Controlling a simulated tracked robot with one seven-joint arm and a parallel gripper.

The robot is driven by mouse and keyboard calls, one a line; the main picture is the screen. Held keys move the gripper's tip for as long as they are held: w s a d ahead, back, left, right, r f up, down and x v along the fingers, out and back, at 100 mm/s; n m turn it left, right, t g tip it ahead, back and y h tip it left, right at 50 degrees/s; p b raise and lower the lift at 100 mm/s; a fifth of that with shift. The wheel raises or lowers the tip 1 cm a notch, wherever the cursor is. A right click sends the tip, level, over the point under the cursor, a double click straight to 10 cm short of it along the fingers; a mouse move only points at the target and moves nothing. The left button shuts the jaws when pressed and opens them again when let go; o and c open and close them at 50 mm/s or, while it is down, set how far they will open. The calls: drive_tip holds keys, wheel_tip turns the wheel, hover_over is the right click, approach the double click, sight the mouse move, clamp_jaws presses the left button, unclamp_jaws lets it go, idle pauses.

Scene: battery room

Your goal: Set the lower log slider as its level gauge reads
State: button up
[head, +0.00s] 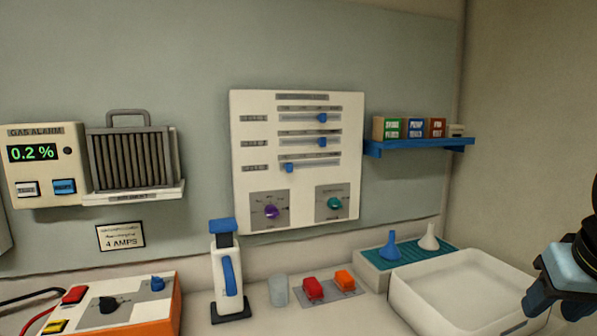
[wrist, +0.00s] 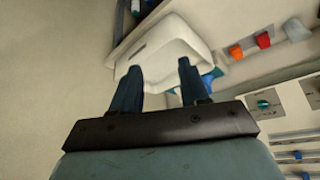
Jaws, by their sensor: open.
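The white log panel (head: 238,150) hangs on the wall in the middle of the head view, with three horizontal slider tracks. The lower slider's blue knob (head: 289,167) sits near the left end of its track. The knobs of the middle slider (head: 322,142) and upper slider (head: 322,118) sit right of centre. The labels are too small to read, and I cannot make out a level gauge. My gripper (head: 556,300) is at the right edge of the head view, far from the panel. In the wrist view my gripper (wrist: 158,76) is open and empty, its fingers apart before the white tray (wrist: 152,52).
Below the sliders are purple (head: 271,212) and teal (head: 335,204) dials. A blue shelf (head: 420,146) with small boxes juts out right of the panel. A blue-topped upright device (head: 227,275) and red and orange items (head: 328,286) stand on the counter below.

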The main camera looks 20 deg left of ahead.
drive_tip(key=w+a+r+n+t+y, duration=0.2)
drive_tip(key=w+a+t, duration=0.35)
drive_tip(key=w, duration=0.75)
drive_tip(key=n+t+y, duration=0.5)
drive_tip(key=t+y, duration=0.2)
drive_tip(key=y, duration=0.4)
approach(290, 169)
drive_tip(key=x, duration=0.9)
drive_tip(key=shift+w+r, duration=0.1)
drive_tip(key=shift+w, duration=0.1)
clamp_jaws()
